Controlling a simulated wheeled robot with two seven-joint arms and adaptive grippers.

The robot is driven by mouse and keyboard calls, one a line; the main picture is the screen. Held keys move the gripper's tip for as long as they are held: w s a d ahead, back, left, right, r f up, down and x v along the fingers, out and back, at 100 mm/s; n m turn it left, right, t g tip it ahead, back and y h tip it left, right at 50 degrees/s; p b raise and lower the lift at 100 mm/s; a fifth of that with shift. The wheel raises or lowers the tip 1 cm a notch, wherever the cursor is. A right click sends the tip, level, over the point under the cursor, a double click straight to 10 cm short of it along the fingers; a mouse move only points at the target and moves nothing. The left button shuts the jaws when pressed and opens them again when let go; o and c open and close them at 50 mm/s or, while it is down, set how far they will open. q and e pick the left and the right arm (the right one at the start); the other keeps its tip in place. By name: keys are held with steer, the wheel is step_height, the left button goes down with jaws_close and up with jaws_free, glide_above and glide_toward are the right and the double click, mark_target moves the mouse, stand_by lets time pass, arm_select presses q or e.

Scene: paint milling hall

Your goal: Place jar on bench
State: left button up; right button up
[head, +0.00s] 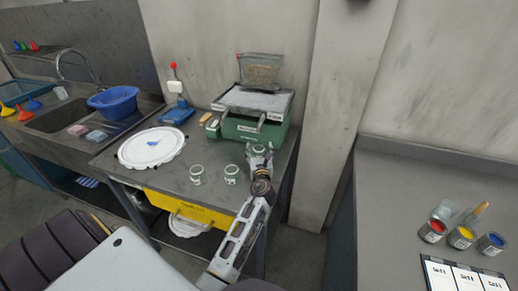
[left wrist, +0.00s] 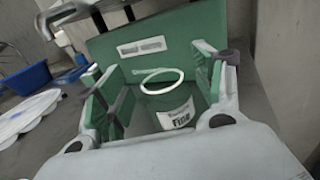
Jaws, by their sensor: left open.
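My left gripper (head: 259,158) is at the right part of the bench (head: 168,181), in front of the green machine. In the left wrist view its two fingers (left wrist: 160,92) are spread. Between them is a green jar (left wrist: 172,108) with a white rim and a label reading "Fine"; I see gaps to the fingers. The jar's base is hidden by the gripper body, so its support cannot be seen. In the head view only a little of this jar shows by the gripper. Two similar jars, one left (head: 196,176) and one right (head: 231,175), stand on the bench. My right gripper is out of view.
The green machine (head: 243,131) with a hopper (head: 262,72) stands close behind the gripper. A white round plate (head: 152,148) lies on the bench's left. A sink with a blue basin (head: 114,102) is further left. Paint cans (head: 461,237) stand on the right counter (head: 390,210).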

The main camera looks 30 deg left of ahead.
arm_select(q)
steer(key=shift+b+v, duration=0.4)
steer(key=shift+v, duration=4.65)
